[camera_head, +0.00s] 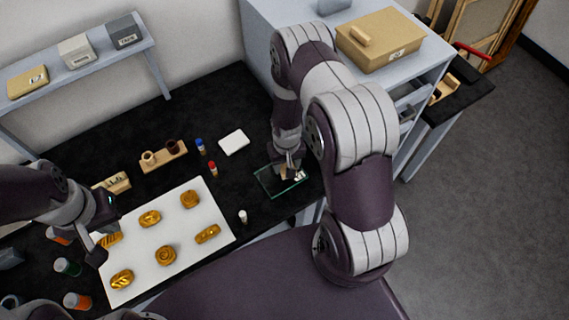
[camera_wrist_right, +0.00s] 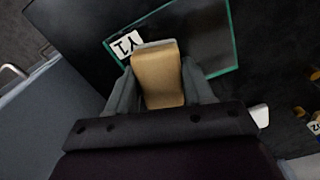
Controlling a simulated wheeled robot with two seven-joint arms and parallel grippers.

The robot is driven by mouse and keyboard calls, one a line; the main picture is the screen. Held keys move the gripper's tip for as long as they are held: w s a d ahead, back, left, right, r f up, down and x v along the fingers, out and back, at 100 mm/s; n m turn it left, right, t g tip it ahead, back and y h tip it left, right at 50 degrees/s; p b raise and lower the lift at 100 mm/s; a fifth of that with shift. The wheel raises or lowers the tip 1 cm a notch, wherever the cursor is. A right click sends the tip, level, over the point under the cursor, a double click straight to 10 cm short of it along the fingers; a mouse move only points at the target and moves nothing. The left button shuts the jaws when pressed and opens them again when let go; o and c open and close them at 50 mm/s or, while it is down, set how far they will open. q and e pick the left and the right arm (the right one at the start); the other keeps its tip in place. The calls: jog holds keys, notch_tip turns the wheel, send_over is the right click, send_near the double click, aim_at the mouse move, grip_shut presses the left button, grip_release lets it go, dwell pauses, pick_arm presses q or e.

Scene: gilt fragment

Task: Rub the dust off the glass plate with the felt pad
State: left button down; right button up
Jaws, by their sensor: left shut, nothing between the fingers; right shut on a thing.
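The glass plate (camera_head: 267,182) with green edges lies on the black worktop, and it also shows in the right wrist view (camera_wrist_right: 212,40). My right gripper (camera_wrist_right: 158,78) is shut on the felt pad (camera_wrist_right: 160,76), a tan block with a grey strip at its far edge. The pad is over the plate; I cannot tell whether it touches the glass. No dust can be made out on the visible glass. In the head view the right arm partly hides the plate. My left gripper (camera_head: 95,248) is shut and empty near the left edge of the white sheet.
The white sheet (camera_head: 182,268) holds several gilt ornaments (camera_head: 165,255). Small bottles (camera_head: 213,168), a wooden holder (camera_head: 163,157) and a white block (camera_head: 234,142) stand behind it. A label marked Y1 (camera_wrist_right: 126,43) is beside the pad.

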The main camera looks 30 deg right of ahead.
jog(key=shift+r+p, duration=2.45)
jog(key=shift+r, duration=0.6)
notch_tip(320, 180, up, 3)
jog(key=p, duration=0.2)
jog(key=shift+r+p, duration=0.1)
jog(key=shift+p, duration=0.25)
jog(key=shift+f+b, duration=0.3)
